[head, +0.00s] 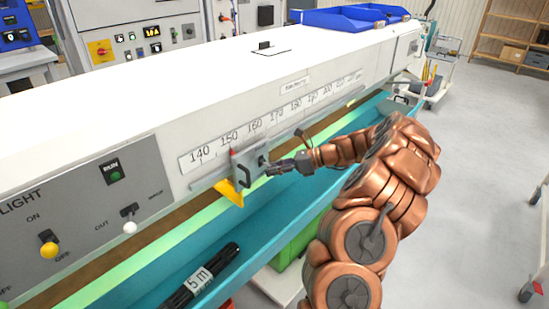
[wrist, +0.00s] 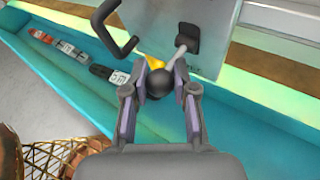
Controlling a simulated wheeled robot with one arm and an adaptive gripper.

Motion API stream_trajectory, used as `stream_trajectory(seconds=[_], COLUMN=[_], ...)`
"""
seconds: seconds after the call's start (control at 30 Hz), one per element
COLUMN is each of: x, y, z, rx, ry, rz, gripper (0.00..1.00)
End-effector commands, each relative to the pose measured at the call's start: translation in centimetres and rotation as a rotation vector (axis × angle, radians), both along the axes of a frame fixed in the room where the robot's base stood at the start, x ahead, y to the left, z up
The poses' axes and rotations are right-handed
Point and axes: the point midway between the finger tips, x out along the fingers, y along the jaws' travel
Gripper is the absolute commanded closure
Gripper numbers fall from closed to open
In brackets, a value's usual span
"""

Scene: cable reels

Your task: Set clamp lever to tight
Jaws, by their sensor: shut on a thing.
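The clamp lever (wrist: 179,55) is a thin grey rod that comes out of a dark slot on the grey carriage (wrist: 215,30) and ends in a black ball knob (wrist: 158,85). My gripper (wrist: 158,80) is shut on this knob, one finger pad on each side. In the head view the carriage (head: 241,178) sits on the number scale between about 150 and 160, and my gripper (head: 270,169) reaches its face from the right. The lever is too small there to tell its setting, and no tight mark is legible.
A black bent handle (wrist: 111,30) stands on the carriage beside my gripper. A yellow pointer (head: 229,193) hangs below the carriage. A teal trough (head: 165,284) below holds a black cable bundle labelled 5 m (head: 200,278).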

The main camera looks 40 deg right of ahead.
Motion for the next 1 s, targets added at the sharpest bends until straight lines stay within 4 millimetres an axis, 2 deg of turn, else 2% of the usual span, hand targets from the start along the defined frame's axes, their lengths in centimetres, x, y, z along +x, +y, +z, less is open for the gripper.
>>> stream_trajectory(seconds=[0.03, 0.23, 0.6, 1.0], x=[0.0, 0.0, 0.3, 0.6], y=[0.0, 0.1, 0.1, 0.1], z=[1.0, 1.7, 2.3, 2.4], rx=[-0.007, -0.029, -0.07, -0.095], ry=[0.025, 0.125, 0.301, 0.406], rz=[0.001, 0.003, 0.002, 0.0], gripper=[1.0, 1.0, 1.0, 1.0])
